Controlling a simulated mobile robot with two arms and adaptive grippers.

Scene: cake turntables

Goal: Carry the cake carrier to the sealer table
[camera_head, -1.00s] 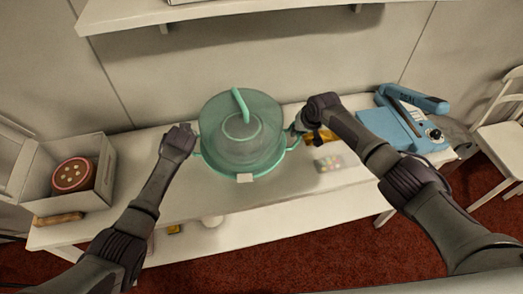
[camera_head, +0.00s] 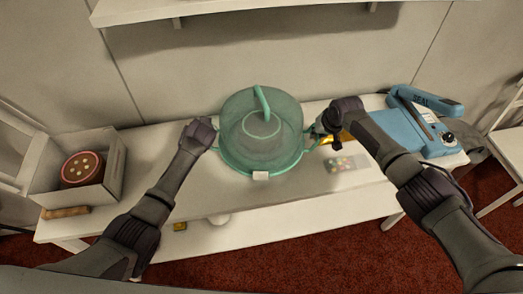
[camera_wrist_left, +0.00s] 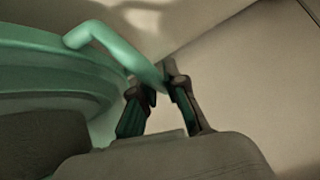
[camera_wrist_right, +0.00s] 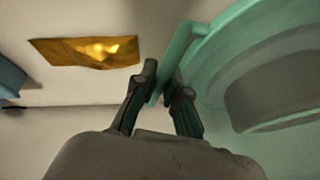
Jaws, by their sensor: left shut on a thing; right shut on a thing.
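The cake carrier (camera_head: 240,118) is a translucent teal drum with a lid handle on top and a loop handle on each side. It is upright over the middle of the long white table (camera_head: 160,200); I cannot tell whether it touches the top. My left gripper (camera_head: 212,135) is shut on its left side handle, which shows between the fingers in the left wrist view (camera_wrist_left: 158,78). My right gripper (camera_head: 316,133) is shut on the right side handle, seen in the right wrist view (camera_wrist_right: 172,62). The blue sealer (camera_head: 405,125) stands at the table's right end.
A gold packet (camera_wrist_right: 85,52) and a packet with coloured dots (camera_head: 340,163) lie right of the carrier. An open box (camera_head: 112,172) with a round brown cake (camera_head: 82,168) is at the left. A shelf (camera_head: 240,12) hangs above. A white chair (camera_head: 500,160) is at right.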

